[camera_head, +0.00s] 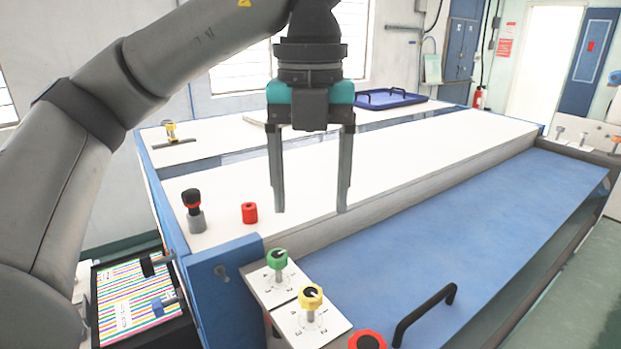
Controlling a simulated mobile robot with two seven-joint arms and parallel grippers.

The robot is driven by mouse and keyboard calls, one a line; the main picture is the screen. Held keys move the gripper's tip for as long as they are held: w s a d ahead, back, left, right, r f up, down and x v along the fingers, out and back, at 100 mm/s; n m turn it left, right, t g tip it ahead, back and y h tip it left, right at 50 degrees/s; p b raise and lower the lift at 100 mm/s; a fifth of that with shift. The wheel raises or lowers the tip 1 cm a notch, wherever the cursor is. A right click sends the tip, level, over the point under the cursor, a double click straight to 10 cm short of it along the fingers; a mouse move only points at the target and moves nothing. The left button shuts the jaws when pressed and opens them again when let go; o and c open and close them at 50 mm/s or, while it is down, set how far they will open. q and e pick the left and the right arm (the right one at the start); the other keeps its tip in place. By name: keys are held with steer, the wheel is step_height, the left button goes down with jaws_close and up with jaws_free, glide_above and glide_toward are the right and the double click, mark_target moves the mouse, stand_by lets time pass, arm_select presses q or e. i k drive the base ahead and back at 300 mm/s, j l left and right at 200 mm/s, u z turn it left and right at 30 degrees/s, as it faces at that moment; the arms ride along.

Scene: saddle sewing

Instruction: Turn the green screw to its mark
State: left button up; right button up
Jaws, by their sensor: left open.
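The green screw (277,260) stands upright on a white marked plate (262,288) at the machine's near left corner. Its round top has a dark centre with a light pointer; the plate's marks are too small to read. My left gripper (311,211) points straight down with its two long fingers apart and nothing between them. It hangs above the white table, up and to the right of the green screw in the picture, and does not touch it. My right gripper is not in view.
A yellow screw (310,297) stands close to the green one, with a red knob (367,340) nearer. A black handle (425,314) rises from the blue panel (480,225). A red cylinder (249,213) and a black-and-red knob (192,206) stand on the white table.

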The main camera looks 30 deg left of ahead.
mark_target(277, 259)
steer(key=k, duration=1.5)
